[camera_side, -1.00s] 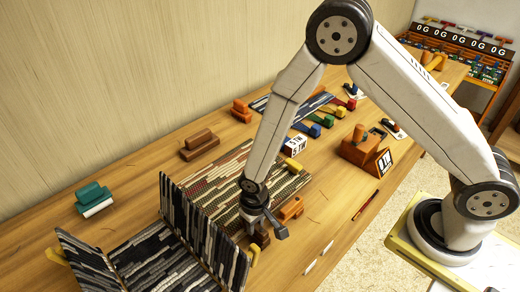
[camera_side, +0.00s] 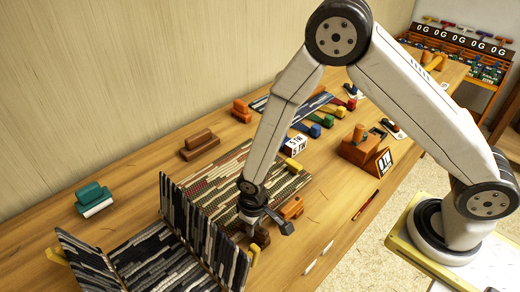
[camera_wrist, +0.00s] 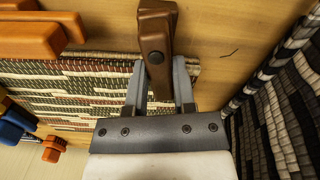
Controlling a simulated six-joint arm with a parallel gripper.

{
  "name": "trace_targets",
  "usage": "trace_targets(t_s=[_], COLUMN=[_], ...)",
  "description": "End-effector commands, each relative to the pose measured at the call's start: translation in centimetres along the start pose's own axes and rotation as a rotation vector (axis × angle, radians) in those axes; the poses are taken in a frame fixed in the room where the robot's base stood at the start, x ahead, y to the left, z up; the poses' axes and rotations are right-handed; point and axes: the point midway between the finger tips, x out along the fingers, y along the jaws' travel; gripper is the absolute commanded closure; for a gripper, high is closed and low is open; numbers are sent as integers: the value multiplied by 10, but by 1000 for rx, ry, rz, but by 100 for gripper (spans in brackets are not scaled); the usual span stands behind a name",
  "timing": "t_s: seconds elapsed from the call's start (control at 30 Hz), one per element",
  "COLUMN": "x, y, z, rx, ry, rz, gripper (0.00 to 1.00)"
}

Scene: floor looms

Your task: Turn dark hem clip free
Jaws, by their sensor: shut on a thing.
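The dark brown hem clip (camera_wrist: 156,38) stands between the fingers of my gripper (camera_wrist: 159,68) in the wrist view, its long body reaching up the picture past the mat's edge. My gripper is shut on it. In the side view, my gripper (camera_side: 254,231) is low at the front edge of the striped woven mat (camera_side: 215,172). There the clip (camera_side: 263,238) shows as a small dark piece beside the fingers, partly hidden by them. I cannot tell whether it still grips the mat.
A raised dark striped panel (camera_side: 205,225) stands close left of my gripper, with more dark weave (camera_side: 160,265) beyond. An orange clip (camera_side: 291,208) lies close on the right. A pencil (camera_side: 365,204) lies farther right, with bare table around it.

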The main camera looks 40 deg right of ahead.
Motion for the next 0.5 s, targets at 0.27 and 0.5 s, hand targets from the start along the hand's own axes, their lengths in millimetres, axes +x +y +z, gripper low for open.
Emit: trace_targets(t_s=[0.27,0.5], x=[-1,-1], y=[-6,-11], z=[1,2], rx=[-246,-474], ry=[-1,-1], rz=[0,0], gripper=[100,100])
